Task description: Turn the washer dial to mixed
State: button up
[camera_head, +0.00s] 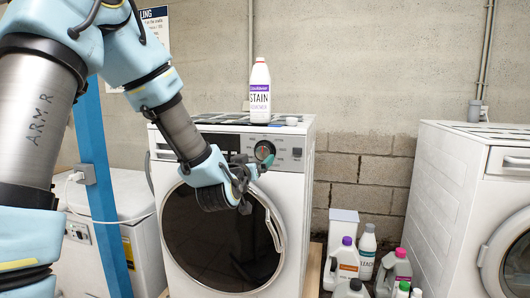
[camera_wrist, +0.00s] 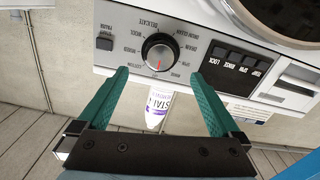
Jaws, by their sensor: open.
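The washer (camera_head: 299,205) is white with a dark round door. Its dial (camera_head: 264,150) is on the top panel; in the wrist view the dial (camera_wrist: 161,50) is a black and silver knob with a red mark towards the picture's bottom. Printed programme words ring it, including DELICATE and COTTON; I cannot surely read the word at the mark. My gripper (camera_wrist: 160,75) is open and empty, its green fingers spread to either side, with the tips short of the knob in the picture. In the head view my gripper (camera_head: 264,164) is just below the dial, partly hiding the panel.
A white stain remover bottle (camera_head: 260,92) stands on the washer top. A row of buttons (camera_wrist: 236,65) is beside the dial. A second white machine (camera_head: 455,195) is at the right, with several bottles (camera_head: 346,262) on the floor between. A blue post (camera_head: 104,190) is at the left.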

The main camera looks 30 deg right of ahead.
aim_at(262, 154)
jog(key=p+x, duration=0.2)
jog(key=x, duration=0.4)
jog(key=shift+r, duration=0.15)
jog(key=shift+p+x, duration=0.4)
jog(key=shift+x, duration=0.4)
jog(key=c, duration=1.3)
